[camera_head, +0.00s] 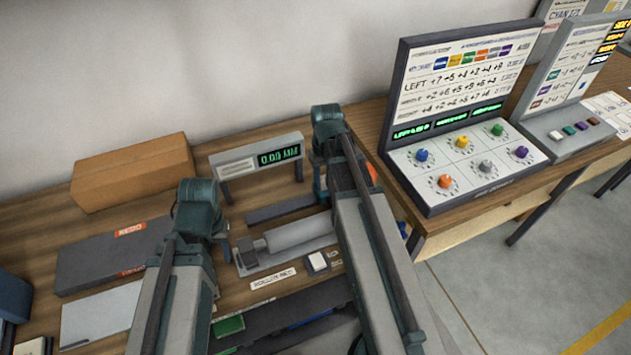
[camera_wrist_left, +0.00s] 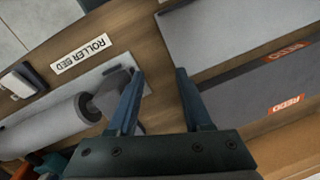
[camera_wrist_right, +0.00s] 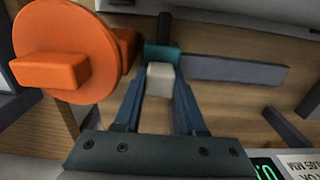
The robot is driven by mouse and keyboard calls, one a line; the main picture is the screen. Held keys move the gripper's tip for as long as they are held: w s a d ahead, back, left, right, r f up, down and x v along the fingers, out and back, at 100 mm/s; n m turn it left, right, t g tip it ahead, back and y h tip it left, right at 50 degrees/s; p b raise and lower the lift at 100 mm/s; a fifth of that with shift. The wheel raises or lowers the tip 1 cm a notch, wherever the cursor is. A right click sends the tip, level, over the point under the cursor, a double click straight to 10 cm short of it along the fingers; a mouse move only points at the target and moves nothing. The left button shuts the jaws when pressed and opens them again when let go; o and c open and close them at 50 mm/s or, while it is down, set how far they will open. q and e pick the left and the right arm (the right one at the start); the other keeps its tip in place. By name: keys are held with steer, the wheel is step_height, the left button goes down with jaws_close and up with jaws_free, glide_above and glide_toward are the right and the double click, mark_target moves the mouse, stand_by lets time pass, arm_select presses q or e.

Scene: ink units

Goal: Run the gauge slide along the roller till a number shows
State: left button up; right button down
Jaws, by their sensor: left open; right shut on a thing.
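The grey roller (camera_head: 300,235) lies in its tray in the middle of the bench, behind the ROLLER BED label. In the left wrist view the roller (camera_wrist_left: 50,128) shows with its end block. The dark rail (camera_head: 280,210) lies behind it; it also shows in the right wrist view (camera_wrist_right: 235,70). My right gripper (camera_wrist_right: 160,80) is shut on the pale block of what looks like the gauge slide (camera_wrist_right: 161,56), teal at its far end. My arm hides this slide in the head view. My left gripper (camera_wrist_left: 158,74) is open and empty, beside the roller's left end.
A grey display (camera_head: 258,158) with green characters, too small to read surely, stands behind. An orange knob (camera_wrist_right: 65,65) is close beside my right gripper. A pale button (camera_head: 317,262) sits before the roller. A dark REDO box (camera_head: 110,255) and cardboard box (camera_head: 130,172) stand left.

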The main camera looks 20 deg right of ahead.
steer(key=shift+d, duration=0.2)
arm_select(q)
steer(key=shift+d, duration=0.1)
arm_select(e)
steer(key=shift+c, duration=2.4)
jaws_free()
steer(key=shift+d, duration=0.15)
